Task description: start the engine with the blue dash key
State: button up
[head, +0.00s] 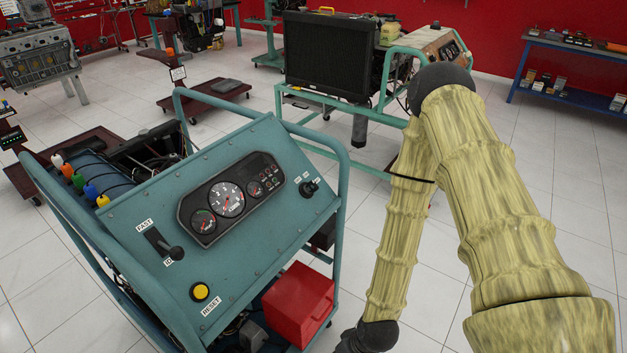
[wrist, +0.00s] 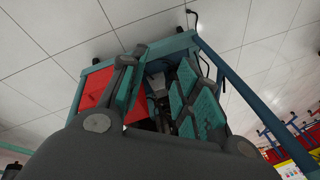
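A teal engine trainer dash panel (head: 225,210) stands tilted at the left-centre of the head view. A small black key switch (head: 310,187) with white labels sits at its upper right; I cannot make out a blue key in it. My gripper's fingers are out of the head view; only a dark wrist joint of my arm shows at the bottom edge, low and right of the panel. In the wrist view my gripper (wrist: 160,88) is open, with nothing seen between its teal-padded fingers. The panel face and switch are not recognisable in the wrist view.
The panel carries a gauge cluster (head: 231,198), a throttle lever (head: 164,244) and a yellow reset button (head: 199,292). A teal tube frame (head: 343,190) surrounds it. A red box (head: 298,305) is below. Another trainer with a black radiator (head: 327,56) stands behind. Tiled floor is clear at right.

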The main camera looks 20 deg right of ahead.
jog(key=w+a+r+n+t+y, duration=0.1)
jog(key=w+r+t+y, duration=0.1)
jog(key=w+r, duration=0.65)
jog(key=n+t+y+p, duration=0.3)
jog(key=n+t, duration=0.3)
jog(key=t, duration=0.1)
send_near(314, 182)
jog(key=shift+p+x, duration=0.6)
jog(key=shift+x, duration=4.55)
jog(key=shift+f, duration=0.1)
jog(key=c, duration=0.7)
